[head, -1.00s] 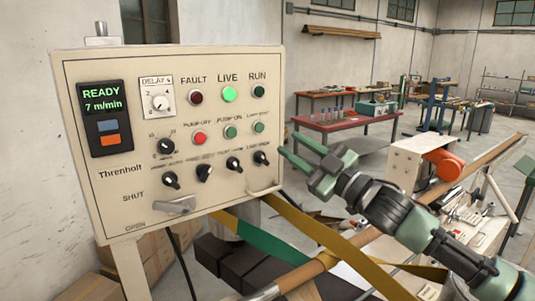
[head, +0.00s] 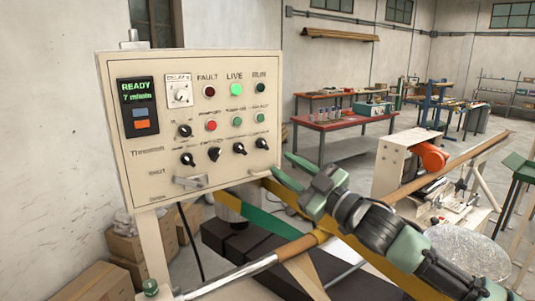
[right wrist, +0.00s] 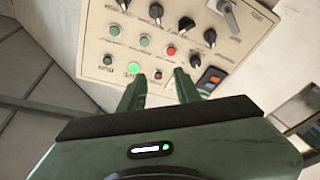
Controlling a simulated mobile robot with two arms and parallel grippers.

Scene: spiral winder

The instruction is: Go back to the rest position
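The cream control panel (head: 225,150) stands at the left of the head view. Its display (head: 138,105) reads READY, 7 m/min. The LIVE lamp (head: 236,91) is lit green; the FAULT and RUN lamps look dark. A grey lever (head: 190,181) sits at the panel's lower left. My right gripper (head: 284,169) is just off the panel's lower right corner in the head view, its two green fingers apart with nothing between them. The right wrist view shows the open fingers (right wrist: 159,90) pointing at the panel (right wrist: 180,22). My left gripper is not in view.
A brown bar (head: 430,179) runs diagonally below and behind my right arm, with yellow and green bands (head: 255,221) near it. A white machine with an orange motor (head: 431,155) stands at right. Cardboard boxes (head: 140,243) lie below the panel; a red table (head: 345,125) stands behind.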

